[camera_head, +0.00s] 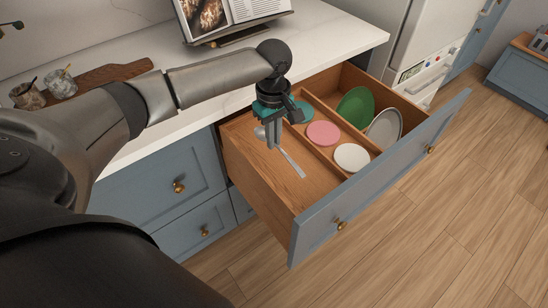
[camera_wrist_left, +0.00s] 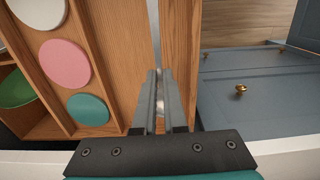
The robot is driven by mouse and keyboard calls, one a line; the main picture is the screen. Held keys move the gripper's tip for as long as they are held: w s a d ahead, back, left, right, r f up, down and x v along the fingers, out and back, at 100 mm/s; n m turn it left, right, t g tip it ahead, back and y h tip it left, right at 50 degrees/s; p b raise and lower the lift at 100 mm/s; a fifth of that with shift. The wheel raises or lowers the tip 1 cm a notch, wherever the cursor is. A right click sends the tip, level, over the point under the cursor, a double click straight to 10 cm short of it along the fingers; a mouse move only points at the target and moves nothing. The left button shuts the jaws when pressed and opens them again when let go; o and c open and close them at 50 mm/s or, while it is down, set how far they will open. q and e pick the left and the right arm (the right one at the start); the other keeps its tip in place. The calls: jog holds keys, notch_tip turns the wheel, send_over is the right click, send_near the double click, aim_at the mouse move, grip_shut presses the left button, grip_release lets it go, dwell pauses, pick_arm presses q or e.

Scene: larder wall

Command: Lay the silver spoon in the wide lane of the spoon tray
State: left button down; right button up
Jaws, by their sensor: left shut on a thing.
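The silver spoon (camera_head: 291,163) is in my left gripper (camera_head: 272,146), with its thin handle reaching toward the drawer front. My left gripper is shut on it, fingers pointing down over the broad left lane of the open wooden drawer (camera_head: 247,131). In the left wrist view the spoon (camera_wrist_left: 155,30) runs forward from between the fingertips (camera_wrist_left: 155,78), close along the drawer's side wall. Part of the spoon is hidden by the fingers. I cannot tell whether it touches the drawer floor. No separate spoon tray can be made out. My right gripper is not in view.
Pink (camera_head: 323,133), white (camera_head: 351,157) and teal (camera_head: 303,112) discs lie in the lane beside the spoon. A green plate (camera_head: 354,106) and a grey plate (camera_head: 385,128) stand farther right. Wooden dividers separate the lanes. The counter (camera_head: 330,38) borders the drawer's back.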

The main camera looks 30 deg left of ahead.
aim_at(274, 163)
pick_arm(q)
notch_tip(274, 163, down, 7)
jog(key=shift+r+b, duration=0.2)
jog(key=shift+b, duration=0.7)
jog(key=shift+r, duration=0.1)
jog(key=c, duration=1)
grip_release()
notch_tip(274, 163, up, 12)
jog(key=p, duration=0.3)
jog(key=shift+p, duration=0.3)
